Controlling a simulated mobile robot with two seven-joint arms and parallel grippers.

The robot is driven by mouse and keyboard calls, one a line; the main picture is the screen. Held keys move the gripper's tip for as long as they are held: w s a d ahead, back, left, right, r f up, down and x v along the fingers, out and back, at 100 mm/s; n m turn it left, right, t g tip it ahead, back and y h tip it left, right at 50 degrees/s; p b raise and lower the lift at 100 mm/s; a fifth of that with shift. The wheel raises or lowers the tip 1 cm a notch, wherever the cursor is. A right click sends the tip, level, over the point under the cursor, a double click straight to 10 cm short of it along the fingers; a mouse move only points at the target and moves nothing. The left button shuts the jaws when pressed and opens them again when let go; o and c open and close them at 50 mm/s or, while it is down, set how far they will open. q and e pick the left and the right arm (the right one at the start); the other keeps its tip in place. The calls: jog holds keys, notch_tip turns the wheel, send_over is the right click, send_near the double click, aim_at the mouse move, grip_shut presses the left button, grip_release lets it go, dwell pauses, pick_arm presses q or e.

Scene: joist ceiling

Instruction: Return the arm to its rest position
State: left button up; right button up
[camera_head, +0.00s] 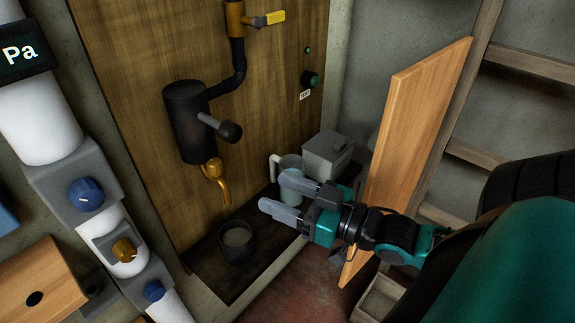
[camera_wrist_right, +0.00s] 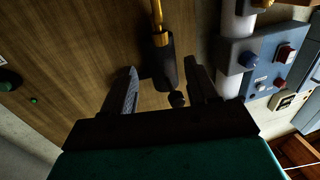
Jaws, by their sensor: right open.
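My right gripper (camera_head: 289,202) reaches in from the right in the head view. Its two grey fingers are apart with nothing between them. I cannot tell if the gripper touches the pitcher. In the right wrist view the fingers (camera_wrist_right: 160,90) are also spread, with the panel and black cylinder (camera_wrist_right: 165,62) beyond them. My left gripper is in neither view.
A black cylinder (camera_head: 188,122) with a brass spout hangs on the panel. A grey box (camera_head: 327,155) stands behind the pitcher. An open wooden door (camera_head: 414,130) stands beside my right arm. White pipes with knobs (camera_head: 87,194) run down the left side.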

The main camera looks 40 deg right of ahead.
jog(key=shift+s+d, duration=0.1)
jog(key=shift+s, duration=0.15)
jog(key=shift+f, duration=0.1)
dwell(0.4)
jog(key=s+a+f+g+h, duration=0.1)
jog(key=a+f+g, duration=0.1)
jog(key=f, duration=0.4)
jog(key=s+a+f+m+g+h+p, duration=0.1)
jog(key=a+f+g, duration=0.1)
jog(key=a+f, duration=0.2)
jog(key=a+f+g+h+p, duration=0.1)
jog(key=a+f+g+h, duration=0.1)
jog(key=f, duration=0.7)
jog(key=shift+s+a+f, duration=0.3)
jog(key=shift+s+a, duration=0.1)
jog(key=shift+a, duration=0.45)
